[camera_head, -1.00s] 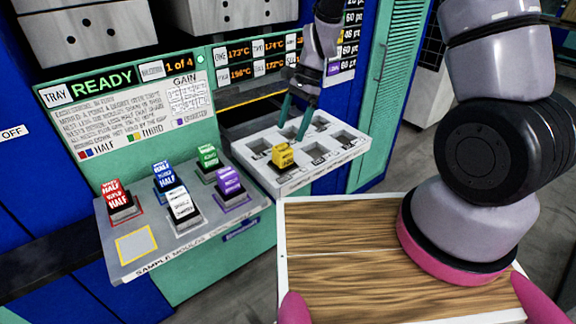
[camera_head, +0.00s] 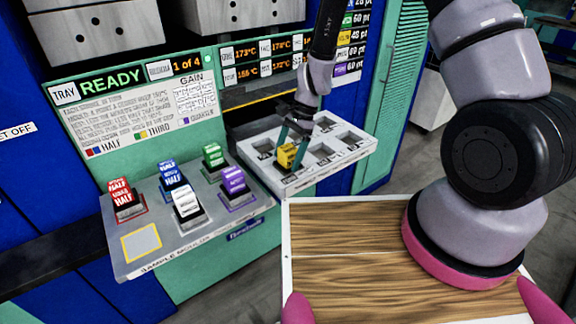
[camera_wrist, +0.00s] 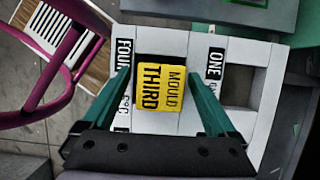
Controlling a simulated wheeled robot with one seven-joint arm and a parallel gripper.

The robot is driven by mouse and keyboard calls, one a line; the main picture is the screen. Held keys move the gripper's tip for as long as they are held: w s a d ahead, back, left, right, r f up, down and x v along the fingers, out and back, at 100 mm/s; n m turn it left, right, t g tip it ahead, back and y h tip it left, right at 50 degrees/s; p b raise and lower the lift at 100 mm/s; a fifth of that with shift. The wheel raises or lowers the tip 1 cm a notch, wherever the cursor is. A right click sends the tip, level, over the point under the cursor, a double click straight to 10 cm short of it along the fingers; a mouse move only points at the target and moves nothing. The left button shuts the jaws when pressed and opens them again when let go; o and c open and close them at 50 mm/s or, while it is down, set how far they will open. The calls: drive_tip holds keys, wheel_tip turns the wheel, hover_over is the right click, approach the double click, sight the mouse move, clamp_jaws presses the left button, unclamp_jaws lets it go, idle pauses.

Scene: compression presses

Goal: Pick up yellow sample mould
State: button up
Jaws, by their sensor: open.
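The yellow sample mould (camera_head: 287,156) sits in a front pocket of the white press tray (camera_head: 290,186). In the wrist view the yellow mould (camera_wrist: 160,84) shows its top, printed "MOULD THIRD". My gripper (camera_head: 296,146) is open, with its green fingers down at the mould. In the wrist view the fingers of my gripper (camera_wrist: 162,92) stand on either side of the mould, with a gap at least on the right. I cannot tell whether the left finger touches it.
Red (camera_head: 122,194), blue (camera_head: 172,177), white (camera_head: 187,202), green (camera_head: 213,156) and purple (camera_head: 233,181) moulds stand on the grey shelf (camera_head: 200,238) to the left. The tray's other pockets look empty. A wooden board (camera_head: 350,275) is in front.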

clamp_jaws()
